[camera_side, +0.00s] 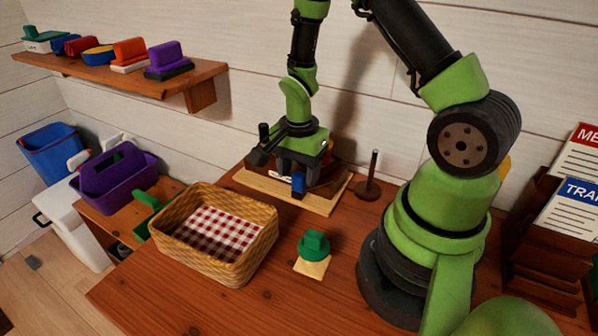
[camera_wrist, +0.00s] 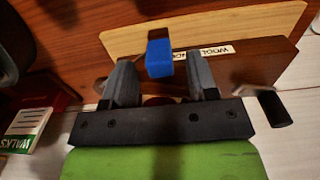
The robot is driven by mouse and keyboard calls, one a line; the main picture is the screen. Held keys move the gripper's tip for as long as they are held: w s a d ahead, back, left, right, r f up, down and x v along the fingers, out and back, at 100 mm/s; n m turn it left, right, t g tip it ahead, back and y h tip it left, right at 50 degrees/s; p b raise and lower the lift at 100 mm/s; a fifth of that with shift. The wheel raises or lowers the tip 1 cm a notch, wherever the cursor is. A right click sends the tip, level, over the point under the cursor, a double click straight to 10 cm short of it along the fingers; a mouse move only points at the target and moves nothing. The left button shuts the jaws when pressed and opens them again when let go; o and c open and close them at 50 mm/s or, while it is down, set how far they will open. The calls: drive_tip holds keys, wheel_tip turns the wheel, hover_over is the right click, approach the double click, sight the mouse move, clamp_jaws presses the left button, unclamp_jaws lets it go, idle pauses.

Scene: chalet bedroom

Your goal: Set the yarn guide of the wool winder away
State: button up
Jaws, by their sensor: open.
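The wool winder stands on a pale wooden plank (camera_side: 322,206) at the back of the table. A blue block (camera_side: 298,183), seemingly its yarn guide, sits at its front side. My gripper (camera_side: 290,170) is over the winder and hides much of it. In the wrist view, the blue block (camera_wrist: 160,58) shows between the fingertips of my gripper (camera_wrist: 161,68), with a gap on each side. The jaws are open and hold nothing. The winder's dark body bears a white label (camera_wrist: 208,52), partly hidden, and a black crank handle (camera_wrist: 272,108) sticks out.
A wicker basket (camera_side: 250,262) lined with checked cloth stands front left. A green-topped piece on a pale base (camera_side: 313,245) lies near it. A dark wooden post (camera_side: 374,167) stands right of the winder. A shelf (camera_side: 120,76) holds colourful items. Bare table lies in front.

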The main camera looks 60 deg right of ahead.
drive_tip(key=shift+f, duration=0.4)
drive_tip(key=shift+c, duration=0.4)
clamp_jaws()
drive_tip(key=shift+w, duration=2.3)
drive_tip(key=shift+o, duration=0.4)
unclamp_jaws()
drive_tip(key=shift+r, duration=0.1)
